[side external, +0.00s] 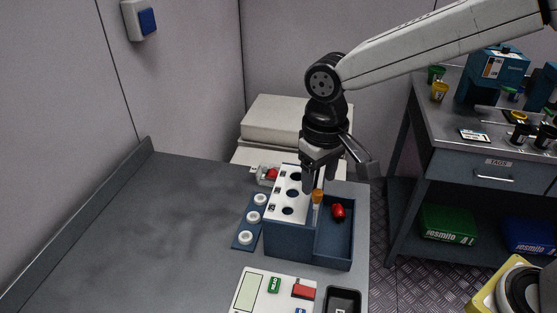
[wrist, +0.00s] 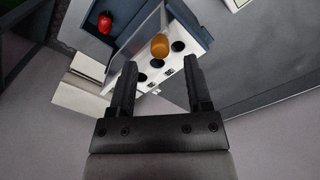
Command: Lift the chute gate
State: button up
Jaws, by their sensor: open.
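The chute gate appears to be a thin, clear upright plate with an orange knob (side external: 317,196) at its top. It stands between the white holed rack top (side external: 287,192) and the blue tray (side external: 333,257). In the wrist view the orange knob (wrist: 160,46) is ahead of my gripper (wrist: 160,64), roughly in line with the gap between the fingers. My gripper (side external: 319,187) is open, points down and is just above the knob in the side view; I cannot tell whether it touches it. A red berry (side external: 338,211) lies in the tray; it also shows in the wrist view (wrist: 105,23).
A blue strip with several white rings (side external: 247,237) lies left of the rack. A scale (side external: 262,292) and a dark bin (side external: 343,300) are in front. A red-and-white device (side external: 268,174) stands behind. The left table top is clear. A tool bench (side external: 480,150) is at right.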

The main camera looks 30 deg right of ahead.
jog(key=shift+r, duration=2.45)
jog(key=s+d+f+t, duration=0.1)
jog(key=s+d+f, duration=0.1)
jog(key=d+f, duration=0.2)
jog(key=s+d+f, duration=0.2)
jog(key=d+f, duration=0.3)
jog(key=d, duration=0.3)
jog(key=s+d+f+m+t, duration=0.1)
jog(key=s+d+f, duration=0.2)
jog(key=d+f, duration=0.2)
jog(key=shift+d+t, duration=0.3)
jog(key=shift+d, duration=0.25)
